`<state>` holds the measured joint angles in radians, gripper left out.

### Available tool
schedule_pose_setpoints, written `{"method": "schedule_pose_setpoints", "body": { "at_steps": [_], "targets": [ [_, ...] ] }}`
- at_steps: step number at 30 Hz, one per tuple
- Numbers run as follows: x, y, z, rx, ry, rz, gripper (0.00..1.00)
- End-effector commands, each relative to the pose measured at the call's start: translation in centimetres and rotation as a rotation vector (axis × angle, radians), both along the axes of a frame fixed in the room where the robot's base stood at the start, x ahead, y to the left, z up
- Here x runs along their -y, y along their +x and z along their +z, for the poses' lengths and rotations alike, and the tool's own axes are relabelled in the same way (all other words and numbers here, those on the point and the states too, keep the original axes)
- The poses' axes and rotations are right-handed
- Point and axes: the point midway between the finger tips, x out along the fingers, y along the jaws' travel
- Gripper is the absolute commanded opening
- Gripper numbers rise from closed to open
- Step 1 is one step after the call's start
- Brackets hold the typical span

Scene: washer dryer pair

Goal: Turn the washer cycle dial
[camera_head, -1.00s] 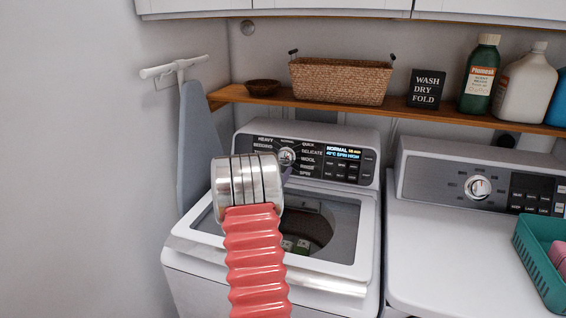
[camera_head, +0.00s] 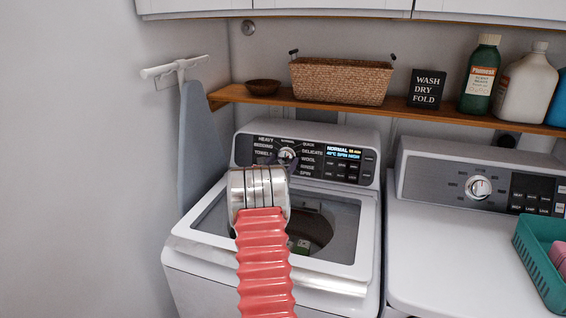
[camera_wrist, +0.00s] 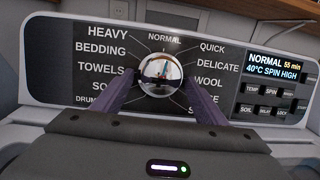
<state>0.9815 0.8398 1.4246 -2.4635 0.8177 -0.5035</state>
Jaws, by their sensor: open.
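The washer (camera_head: 358,232) stands in the middle with its lid area open to the drum. Its cycle dial (camera_head: 287,155) is a round silver knob on the dark control panel (camera_head: 340,166). In the wrist view the dial (camera_wrist: 160,75) is ringed by cycle names, with NORMAL at the top. My gripper (camera_wrist: 160,88) is open, with one dark finger on each side of the dial's lower part. I cannot tell whether the fingers touch it. In the head view my wrist and arm hide most of the gripper.
The washer display (camera_head: 343,153) reads NORMAL. A dryer (camera_head: 440,240) with its own knob stands at the right, with a teal basket (camera_head: 540,262) on it. A wooden shelf (camera_head: 232,93) above carries a wicker basket (camera_head: 340,82) and bottles. An ironing board (camera_head: 200,140) hangs at the left.

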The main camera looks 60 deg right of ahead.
Motion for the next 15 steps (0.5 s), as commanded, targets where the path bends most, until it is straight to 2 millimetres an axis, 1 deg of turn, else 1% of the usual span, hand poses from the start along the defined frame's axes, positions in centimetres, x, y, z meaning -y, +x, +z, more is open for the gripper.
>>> {"method": "schedule_pose_setpoints", "body": {
  "at_steps": [2,15],
  "targets": [
    [-0.01,-0.01,0.01,0.0,0.0,0.0,0.65],
    [-0.03,0.03,0.02,0.0,0.0,0.0,0.34]
  ]
}}
